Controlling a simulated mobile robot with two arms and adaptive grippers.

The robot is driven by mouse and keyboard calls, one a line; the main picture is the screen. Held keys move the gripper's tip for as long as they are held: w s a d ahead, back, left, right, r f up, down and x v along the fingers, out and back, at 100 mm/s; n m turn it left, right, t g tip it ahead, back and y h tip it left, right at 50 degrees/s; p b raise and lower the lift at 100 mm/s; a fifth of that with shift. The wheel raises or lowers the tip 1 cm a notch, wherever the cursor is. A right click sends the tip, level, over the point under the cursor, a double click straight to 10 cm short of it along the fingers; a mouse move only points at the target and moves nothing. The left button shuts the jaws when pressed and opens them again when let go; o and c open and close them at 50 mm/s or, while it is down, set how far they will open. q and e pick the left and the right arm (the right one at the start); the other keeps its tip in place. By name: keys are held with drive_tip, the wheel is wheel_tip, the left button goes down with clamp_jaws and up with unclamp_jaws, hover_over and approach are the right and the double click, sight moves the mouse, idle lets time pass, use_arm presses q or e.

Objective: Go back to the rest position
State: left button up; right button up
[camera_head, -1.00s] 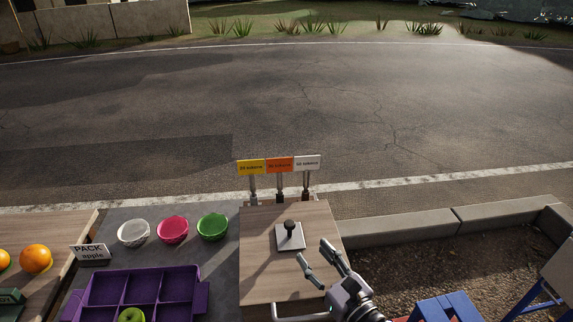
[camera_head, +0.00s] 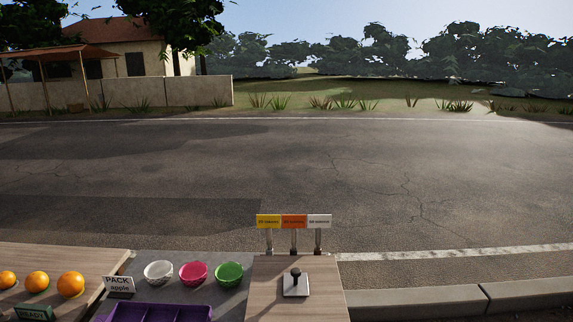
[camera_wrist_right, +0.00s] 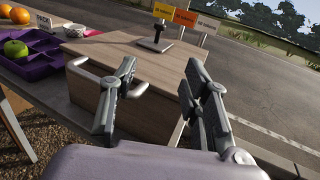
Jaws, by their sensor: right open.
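My right gripper (camera_wrist_right: 158,105) is open and empty in the right wrist view, in front of a wooden box (camera_wrist_right: 150,62) with a metal handle. It does not show in the head view now. My left gripper is in neither current view. The wooden box top (camera_head: 262,302) carries a small plate with a dark-knobbed lever (camera_head: 295,283). The purple tray (camera_head: 204,312) shows at the bottom of the head view, cut off by the edge. In the right wrist view a green apple (camera_wrist_right: 15,48) sits in the purple tray (camera_wrist_right: 40,66).
White (camera_head: 158,273), pink (camera_head: 193,273) and green (camera_head: 229,273) bowls stand left of the box. Oranges (camera_head: 70,284) lie on a wooden surface at left. A PACK apple sign (camera_head: 119,285) and three coloured signs (camera_head: 293,221) stand nearby. Open road lies beyond.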

drive_tip(key=s+d+f+m+g+h, duration=0.2)
drive_tip(key=s+d+f+m, duration=0.15)
drive_tip(key=f+m, duration=0.6)
drive_tip(key=s+d+f+m+g+h, duration=0.2)
drive_tip(key=s+d+f+m+g, duration=0.15)
drive_tip(key=f, duration=1.05)
drive_tip(key=s+d+f+m+g+h, duration=0.2)
drive_tip(key=d+f+m, duration=0.4)
drive_tip(key=f, duration=0.6)
use_arm(q)
drive_tip(key=shift+w+d, duration=0.1)
drive_tip(key=shift+w, duration=0.05)
use_arm(e)
drive_tip(key=s+f+m+g, duration=0.2)
drive_tip(key=s+f+m, duration=0.4)
drive_tip(key=s, duration=0.5)
drive_tip(key=s+a+f+m+g, duration=0.1)
drive_tip(key=s+f+m+g, duration=0.2)
drive_tip(key=s, duration=0.9)
drive_tip(key=s+f+m+g, duration=0.3)
drive_tip(key=s+f+m, duration=0.7)
drive_tip(key=s, duration=0.1)
drive_tip(key=shift+s+a+h, duration=0.25)
drive_tip(key=shift+a+h, duration=0.15)
